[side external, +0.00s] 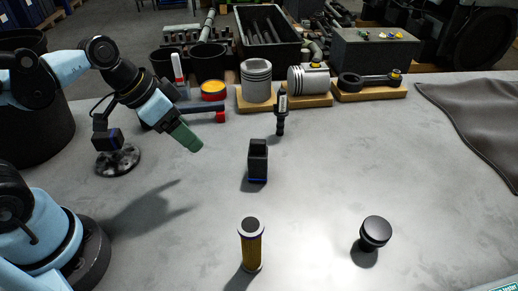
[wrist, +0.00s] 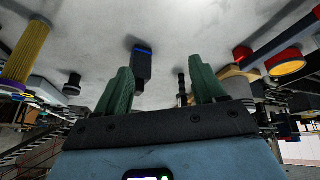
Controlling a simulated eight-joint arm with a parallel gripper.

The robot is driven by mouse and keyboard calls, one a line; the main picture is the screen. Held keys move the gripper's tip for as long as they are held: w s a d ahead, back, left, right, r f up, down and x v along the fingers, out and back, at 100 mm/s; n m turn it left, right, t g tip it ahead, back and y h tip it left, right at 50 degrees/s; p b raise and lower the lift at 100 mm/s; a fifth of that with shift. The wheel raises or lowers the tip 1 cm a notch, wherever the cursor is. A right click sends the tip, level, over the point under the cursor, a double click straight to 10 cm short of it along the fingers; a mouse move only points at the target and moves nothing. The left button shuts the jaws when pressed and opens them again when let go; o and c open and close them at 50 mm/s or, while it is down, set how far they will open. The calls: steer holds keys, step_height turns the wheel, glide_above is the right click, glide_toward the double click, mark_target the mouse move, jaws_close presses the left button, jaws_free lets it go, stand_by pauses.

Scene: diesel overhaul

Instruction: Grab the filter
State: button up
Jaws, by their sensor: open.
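The filter (side external: 251,247) is a yellow pleated cylinder with a dark cap, standing upright at the front middle of the grey table in the side view. In the wrist view the filter (wrist: 27,52) shows at the far left, outside the fingers. My gripper (side external: 186,137) hangs above the table at the left, well behind and to the left of the filter. Its green fingers are apart in the wrist view (wrist: 160,82) and nothing is held between them.
A dark block with a blue base (side external: 258,161) stands mid-table. A black injector-like part (side external: 281,112) stands behind it. A black knob-topped part (side external: 375,230) is at the front right. Pistons (side external: 257,82) on wooden boards line the back. A dark cloth (side external: 475,120) lies right.

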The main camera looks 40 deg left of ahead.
steer(key=d+m+g+h, duration=0.3)
steer(key=d+m+h, duration=0.1)
steer(key=d+m, duration=0.3)
steer(key=m+g+h, duration=0.5)
steer(key=m+g, duration=0.2)
steer(key=m, duration=0.5)
glide_toward(257, 243)
steer(key=shift+h, duration=0.3)
steer(key=x, duration=0.4)
steer(key=shift+s+f, duration=0.3)
steer(key=shift+f, duration=0.2)
steer(key=shift+x, duration=2.65)
steer(key=shift+w, duration=0.2)
steer(key=c, duration=1.1)
steer(key=shift+r, duration=0.15)
